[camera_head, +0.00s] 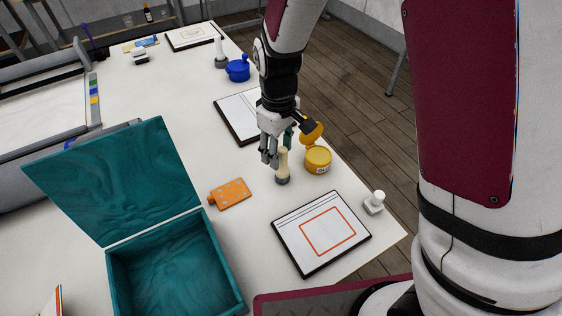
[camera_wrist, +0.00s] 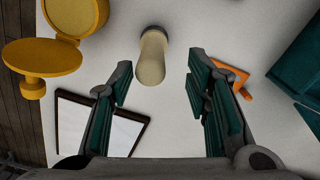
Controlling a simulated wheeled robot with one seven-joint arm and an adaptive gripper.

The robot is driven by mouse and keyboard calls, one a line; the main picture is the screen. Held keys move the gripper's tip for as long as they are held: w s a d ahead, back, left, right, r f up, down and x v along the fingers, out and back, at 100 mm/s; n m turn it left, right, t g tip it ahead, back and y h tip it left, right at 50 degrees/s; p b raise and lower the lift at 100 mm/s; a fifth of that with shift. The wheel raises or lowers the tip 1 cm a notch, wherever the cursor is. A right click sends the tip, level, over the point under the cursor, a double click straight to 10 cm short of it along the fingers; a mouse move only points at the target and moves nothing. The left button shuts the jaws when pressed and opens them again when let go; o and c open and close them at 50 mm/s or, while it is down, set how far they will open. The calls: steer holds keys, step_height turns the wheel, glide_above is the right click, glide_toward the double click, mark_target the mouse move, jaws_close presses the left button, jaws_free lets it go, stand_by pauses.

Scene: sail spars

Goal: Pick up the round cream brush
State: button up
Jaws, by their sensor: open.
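The round cream brush (camera_head: 283,163) stands upright on the white table, its cream handle up and its grey base down. My gripper (camera_head: 270,157) is right beside it and slightly above the table, with its fingers pointing down. In the wrist view the brush (camera_wrist: 152,62) lies ahead between the two open, green-padded fingers of my gripper (camera_wrist: 160,72). No contact shows, and nothing is between the pads.
A yellow pot with a raised lid (camera_head: 318,161) stands close to the right of the brush. An orange object (camera_head: 231,194) lies left. A framed sheet (camera_head: 321,234) and white stamp-like piece (camera_head: 374,203) are nearer. An open teal box (camera_head: 178,268) is at lower left.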

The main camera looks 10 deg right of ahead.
mark_target(282, 163)
steer(key=shift+w+d+f, duration=0.1)
steer(key=shift+d+f, duration=0.15)
steer(key=shift+f, duration=1.1)
steer(key=shift+d+f, duration=0.2)
steer(key=shift+f, duration=1.15)
jaws_close()
